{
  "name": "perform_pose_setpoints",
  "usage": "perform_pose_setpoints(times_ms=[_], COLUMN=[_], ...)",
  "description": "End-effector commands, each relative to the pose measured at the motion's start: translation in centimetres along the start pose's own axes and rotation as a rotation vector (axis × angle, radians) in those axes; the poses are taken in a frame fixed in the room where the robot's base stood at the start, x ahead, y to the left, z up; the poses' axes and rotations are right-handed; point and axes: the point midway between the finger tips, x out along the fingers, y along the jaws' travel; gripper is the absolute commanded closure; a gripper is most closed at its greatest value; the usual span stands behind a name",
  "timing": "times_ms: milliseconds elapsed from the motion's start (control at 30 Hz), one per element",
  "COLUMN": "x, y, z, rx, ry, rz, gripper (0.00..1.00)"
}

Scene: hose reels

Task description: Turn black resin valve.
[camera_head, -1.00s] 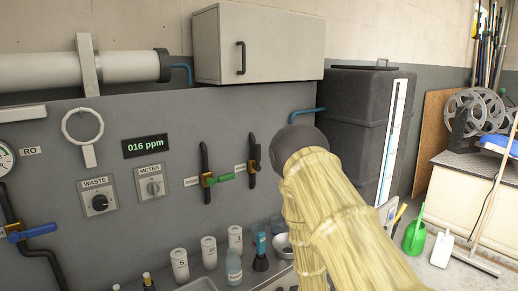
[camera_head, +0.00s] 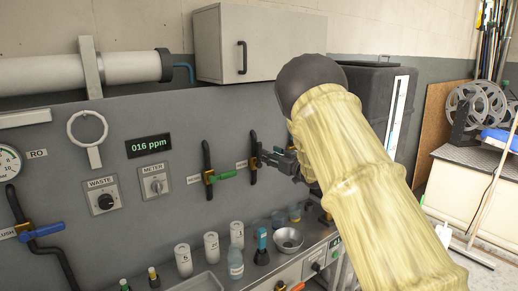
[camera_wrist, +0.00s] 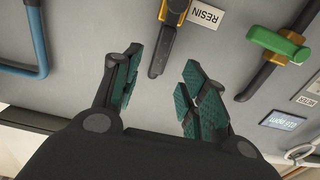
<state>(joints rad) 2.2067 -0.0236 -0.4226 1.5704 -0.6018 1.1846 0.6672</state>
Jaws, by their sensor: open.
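The black resin valve (camera_head: 253,158) is on the grey panel, with its black lever and brass body upright in the head view. In the wrist view the black lever (camera_wrist: 161,52) hangs from the brass body beside the RESIN label (camera_wrist: 207,14). My gripper (camera_head: 279,160) is just right of the valve in the head view, close to the panel. In the wrist view my gripper (camera_wrist: 160,66) is open and empty, with the lever end appearing between the fingertips and beyond them. I see no contact.
A green-handled valve (camera_head: 222,176) is left of the resin valve. A blue pipe (camera_wrist: 25,68) shows beside my gripper. Below, the bench holds white bottles (camera_head: 211,247), a metal bowl (camera_head: 288,239) and other small bottles. A cabinet (camera_head: 263,43) hangs above.

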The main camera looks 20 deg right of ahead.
Motion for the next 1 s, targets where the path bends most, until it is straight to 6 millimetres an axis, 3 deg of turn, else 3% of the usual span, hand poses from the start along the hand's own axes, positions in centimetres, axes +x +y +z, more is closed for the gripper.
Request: perform_pose_setpoints(times_ms=[300,500,1000], x=[5.1,7.4,8.6], y=[-0.1,0.0,-0.1], z=[-0.2,-0.1,0.0], rx=[-0.002,-0.001,0.0], ry=[-0.001,0.0,0.0], rz=[-0.001,0.0,0.0], gripper=[0.57,0.57,0.57])
